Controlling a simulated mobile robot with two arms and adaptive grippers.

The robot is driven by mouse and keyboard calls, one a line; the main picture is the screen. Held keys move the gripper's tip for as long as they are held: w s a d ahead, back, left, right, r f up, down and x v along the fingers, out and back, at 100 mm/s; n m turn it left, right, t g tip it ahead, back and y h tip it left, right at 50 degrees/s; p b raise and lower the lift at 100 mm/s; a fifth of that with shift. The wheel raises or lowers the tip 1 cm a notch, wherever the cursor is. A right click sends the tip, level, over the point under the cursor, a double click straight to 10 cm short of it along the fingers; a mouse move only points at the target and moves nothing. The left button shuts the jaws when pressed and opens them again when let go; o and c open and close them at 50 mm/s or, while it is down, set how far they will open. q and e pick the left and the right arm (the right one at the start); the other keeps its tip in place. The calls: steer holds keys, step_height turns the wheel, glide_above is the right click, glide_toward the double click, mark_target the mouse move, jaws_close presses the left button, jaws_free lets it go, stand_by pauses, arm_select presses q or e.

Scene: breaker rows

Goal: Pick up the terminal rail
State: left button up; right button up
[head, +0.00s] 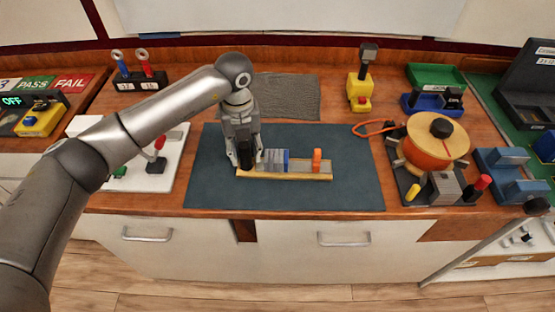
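The terminal rail (300,176) is a light tan strip lying on a dark mat (350,195) in the middle of the bench. It carries grey blocks (269,160) with a blue piece and, toward its right end, an upright orange piece (317,159). My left gripper (244,166) points down at the rail's left end, from above. Its fingers overlap the end of the rail and the grey blocks in this view. I cannot tell whether they are apart or closed on it. My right gripper is not in view.
A wire spool (432,152) with orange wire stands right of the mat. A white board (165,165) with a red-handled part is at the left. A yellow device (360,90) stands behind, beside a grey textured pad (290,97). The mat's front and right are clear.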

arm_select(q)
steer(key=shift+f, duration=0.3)
jaws_close()
steer(key=shift+w+r, duration=0.1)
steer(key=shift+r, duration=0.15)
